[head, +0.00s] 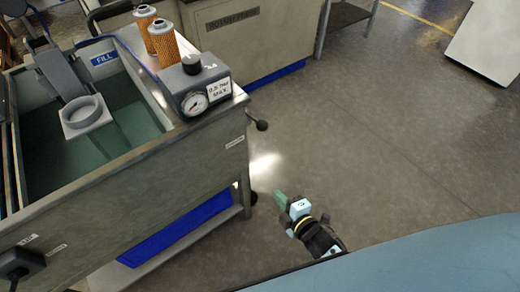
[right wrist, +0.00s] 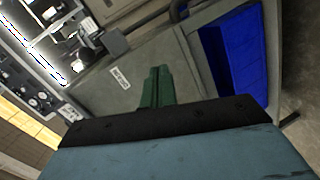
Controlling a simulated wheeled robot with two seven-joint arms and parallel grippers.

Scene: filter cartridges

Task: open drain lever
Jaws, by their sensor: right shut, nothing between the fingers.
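A short lever with a black ball knob (head: 262,125) sticks out from the right end of the steel tank (head: 150,172) in the head view. A small white label (head: 235,143) is on the tank's front near it, too small to read. My right gripper (head: 278,196) is in front of the tank's right corner, below and apart from the knob. Its green fingers are shut and empty; they also show in the right wrist view (right wrist: 157,88), in front of the steel panel. I cannot pick out the lever surely in the right wrist view. My left gripper is not in view.
A gauge box (head: 196,88) and two orange filter cartridges (head: 163,43) stand on the tank's ledge. A blue bin (head: 178,232) sits on the shelf under the tank. The floor (head: 390,130) to the right is clear up to a white cabinet (head: 488,40).

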